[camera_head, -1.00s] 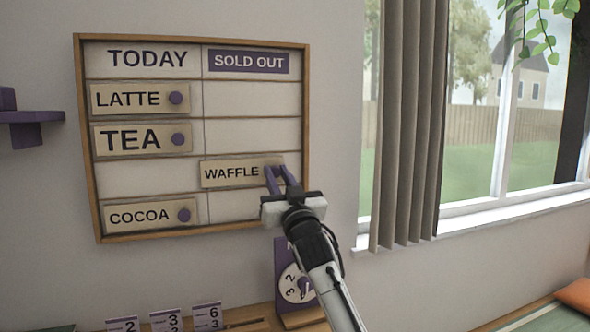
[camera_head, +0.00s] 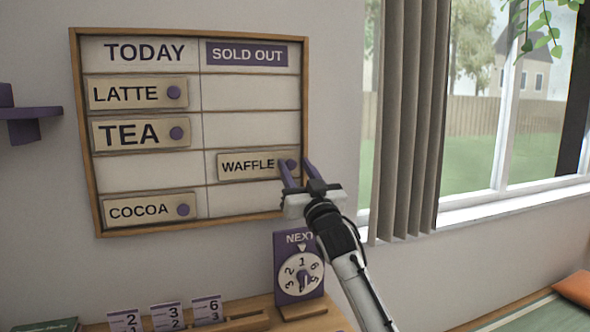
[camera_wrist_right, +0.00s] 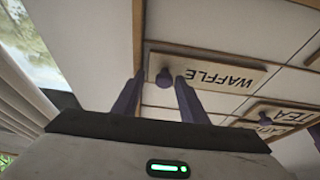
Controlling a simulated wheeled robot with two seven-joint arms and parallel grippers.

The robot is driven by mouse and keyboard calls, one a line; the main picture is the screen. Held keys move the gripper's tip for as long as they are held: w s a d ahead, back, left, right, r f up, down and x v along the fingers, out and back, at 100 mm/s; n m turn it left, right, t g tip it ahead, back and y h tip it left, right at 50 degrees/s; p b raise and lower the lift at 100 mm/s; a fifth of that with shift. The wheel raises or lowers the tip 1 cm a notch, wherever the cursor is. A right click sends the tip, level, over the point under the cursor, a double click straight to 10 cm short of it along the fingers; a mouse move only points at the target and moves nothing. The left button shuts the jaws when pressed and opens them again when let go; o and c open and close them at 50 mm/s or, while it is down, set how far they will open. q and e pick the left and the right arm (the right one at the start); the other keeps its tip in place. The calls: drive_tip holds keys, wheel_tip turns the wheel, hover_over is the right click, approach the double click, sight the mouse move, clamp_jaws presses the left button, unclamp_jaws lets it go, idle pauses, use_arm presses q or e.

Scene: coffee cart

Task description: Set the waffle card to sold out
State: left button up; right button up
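The waffle card (camera_head: 247,165) is a beige plate with a purple knob (camera_head: 291,165). It lies in the right column of the menu board (camera_head: 250,197), under the purple SOLD OUT label (camera_head: 247,54), with its right end near the frame. My right gripper (camera_head: 297,163) is at the knob, its purple fingers spread on either side. In the right wrist view the card (camera_wrist_right: 215,72) appears upside down, and the knob (camera_wrist_right: 165,78) shows between the open fingers (camera_wrist_right: 159,76) with a gap at the left finger. My left gripper is out of view.
The latte (camera_head: 125,93), tea (camera_head: 128,134) and cocoa (camera_head: 138,211) cards are in the left column. A purple dial stand (camera_head: 300,265) and several number cards (camera_head: 167,317) stand on the ledge below. A curtain (camera_head: 405,120) hangs to the right.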

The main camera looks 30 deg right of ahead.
drive_tip(key=shift+a, duration=0.1)
drive_tip(key=b+v, duration=0.2)
drive_tip(key=v, duration=0.8)
drive_tip(key=shift+s, duration=0.2)
drive_tip(key=shift+f, duration=0.1)
